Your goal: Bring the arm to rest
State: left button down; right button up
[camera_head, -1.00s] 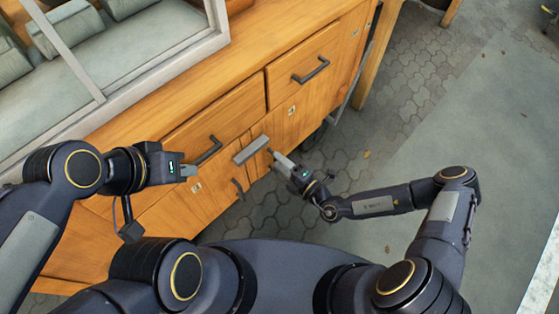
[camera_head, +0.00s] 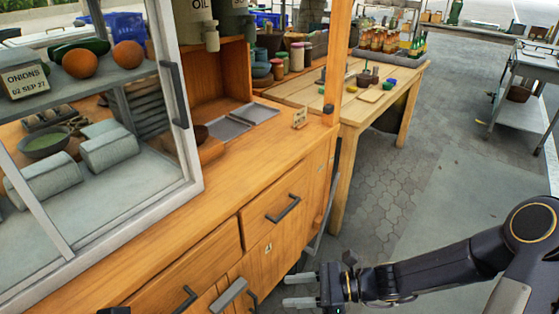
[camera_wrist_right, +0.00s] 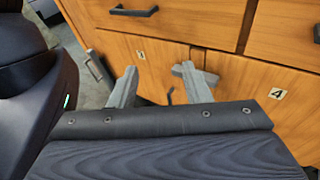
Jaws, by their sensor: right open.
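My right gripper (camera_head: 300,291) is open, with two pale fingers apart and nothing between them. It is low in the head view, beside the front of the wooden cabinet (camera_head: 300,225), with its fingers pointing left. In the right wrist view, the spread fingers (camera_wrist_right: 158,78) show in front of the cabinet doors (camera_wrist_right: 235,85), also empty. My right arm (camera_head: 430,268) reaches in from the right edge. My left gripper's fingers are not in the frame.
The cabinet has dark drawer handles (camera_head: 283,209) and a light grey bar (camera_head: 228,295) on its front. A glass case (camera_head: 130,215) stands on top. A wooden table (camera_head: 350,120) with jars is behind. Paved floor (camera_head: 395,200) at the right is open.

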jog(key=s+d+r+n+t+h, duration=0.2)
jog(key=s+d+r+n+h, duration=0.4)
jog(key=s+d+n, duration=0.25)
jog(key=s+d+r+n+t+h, duration=0.3)
jog(key=s+d+r+n+h, duration=0.35)
jog(key=d+n, duration=0.2)
notch_tip(320, 180, up, 15)
jog(key=n+p, duration=0.1)
jog(key=p, duration=1.4)
jog(key=shift+f+y+p, duration=0.15)
jog(key=shift+y+p, duration=0.2)
jog(key=shift+y, duration=0.1)
jog(key=shift+a, duration=0.1)
